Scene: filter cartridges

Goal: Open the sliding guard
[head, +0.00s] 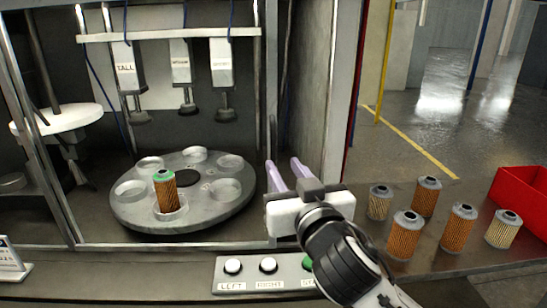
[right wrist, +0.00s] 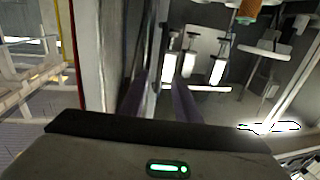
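The guard stands at the front of the machine; its pane is too clear to make out, and a pale metal frame rail (head: 170,246) runs along the bottom. A slim upright bar (head: 273,135), perhaps its handle, stands at the right side of the opening. My right gripper (head: 283,163) is in front of the right post, its two purple fingers apart, the left fingertip close to that bar. In the right wrist view the gripper (right wrist: 160,88) is also open, with an upright edge between the fingers. I cannot tell whether it touches. My left gripper is out of view.
Inside is a round turntable (head: 125,205) with one green-topped cartridge (head: 165,190) under hanging stamps (head: 222,65). Below is a button panel (head: 250,268), partly behind my right arm. Several cartridges (head: 405,237) stand on the right bench beside a red bin (head: 520,205).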

